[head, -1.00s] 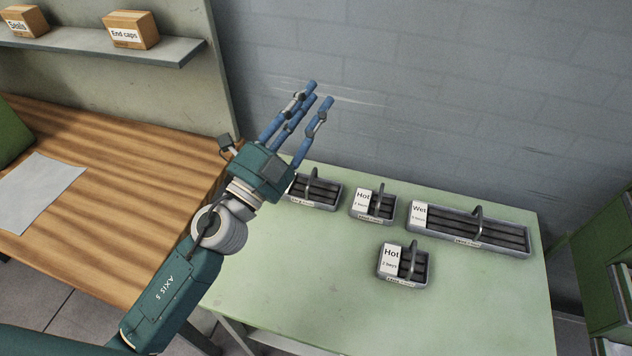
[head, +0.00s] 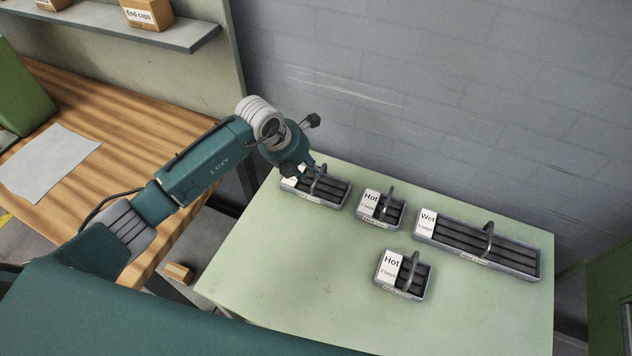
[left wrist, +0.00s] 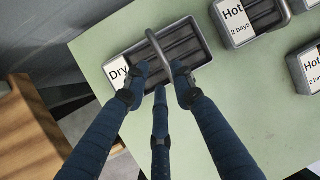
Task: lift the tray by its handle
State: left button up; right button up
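A small grey tray (head: 333,203) with dark bars and an arched handle (head: 319,184) stands at the back left of the green table. In the left wrist view the same tray (left wrist: 203,40) has a label reading "Dry", and its handle (left wrist: 152,37) arches up between my finger ends. My left gripper (head: 311,167) is over this tray, pointing down. In the left wrist view its blue fingers (left wrist: 160,76) are spread apart on both sides of the handle. I cannot tell whether any finger touches it. My right gripper is in no view.
Two "Hot" trays (head: 381,223) (head: 403,294) and a longer "Wet" tray (head: 478,262) stand on the green table (head: 300,270). A grey wall is behind. A wooden bench (head: 110,110) with a paper sheet is at left. The table's front left is clear.

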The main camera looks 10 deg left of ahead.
aim_at(315, 179)
pick_arm(q)
jog(key=shift+w+d+f+p, duration=0.25)
jog(key=shift+d+f+p, duration=0.1)
jog(key=shift+f, duration=0.2)
jog(key=p+x, duration=0.1)
jog(key=x, duration=0.3)
jog(key=shift+d+f+p, duration=0.1)
jog(key=shift+p, duration=0.25)
jog(key=shift+w+f, duration=0.1)
jog(key=shift+f, duration=0.1)
grip_shut()
jog(key=shift+r, duration=0.1)
